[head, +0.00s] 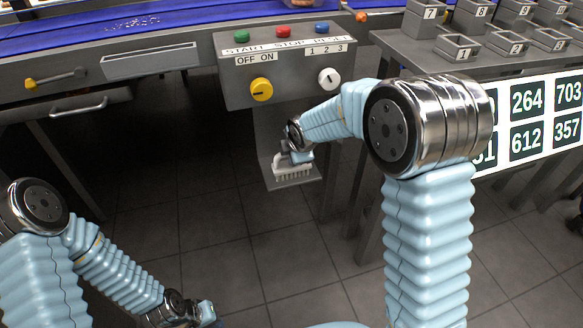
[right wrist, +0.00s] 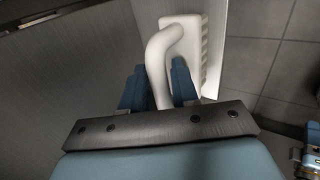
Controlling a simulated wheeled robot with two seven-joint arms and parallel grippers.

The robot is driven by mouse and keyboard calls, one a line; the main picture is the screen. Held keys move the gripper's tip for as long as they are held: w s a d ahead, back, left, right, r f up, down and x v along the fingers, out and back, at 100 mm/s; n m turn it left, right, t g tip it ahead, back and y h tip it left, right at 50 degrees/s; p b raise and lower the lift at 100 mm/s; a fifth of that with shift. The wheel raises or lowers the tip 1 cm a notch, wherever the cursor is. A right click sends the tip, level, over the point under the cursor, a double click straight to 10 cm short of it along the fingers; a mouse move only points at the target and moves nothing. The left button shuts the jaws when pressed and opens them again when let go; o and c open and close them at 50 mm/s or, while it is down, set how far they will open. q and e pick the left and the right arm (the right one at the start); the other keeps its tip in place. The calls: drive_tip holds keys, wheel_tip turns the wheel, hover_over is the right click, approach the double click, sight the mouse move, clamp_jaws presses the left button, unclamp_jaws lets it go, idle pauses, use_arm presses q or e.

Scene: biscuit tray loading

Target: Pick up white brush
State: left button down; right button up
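The white brush (head: 292,168) is at the small grey ledge under the control box in the head view, bristles down. In the right wrist view the brush (right wrist: 187,45) shows its pale body, bristles on the right side, and a curved handle running toward me. My right gripper (right wrist: 160,85) has its blue fingers close against both sides of that handle, shut on it. It also shows in the head view (head: 294,152), just above the brush. Whether the brush touches the ledge is hard to tell. My left gripper (head: 207,314) is at the bottom edge, small and partly cut off.
The control box (head: 290,75) with coloured buttons and two knobs hangs above the brush. The ledge (head: 300,182) joins a grey upright panel. A table leg (head: 365,200) stands to the right. A drawer handle (head: 80,107) is at left. Tiled floor lies open below.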

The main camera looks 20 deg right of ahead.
drive_tip(key=shift+c, duration=0.3)
clamp_jaws()
drive_tip(key=shift+r, duration=0.1)
drive_tip(key=shift+r, duration=0.5)
drive_tip(key=r, duration=0.2)
drive_tip(key=shift+s+r, duration=0.25)
drive_tip(key=shift+r, duration=0.15)
drive_tip(key=s+d+r, duration=0.1)
drive_tip(key=s+r, duration=0.8)
drive_tip(key=s, duration=0.4)
drive_tip(key=shift+s, duration=0.3)
drive_tip(key=shift+d, duration=0.1)
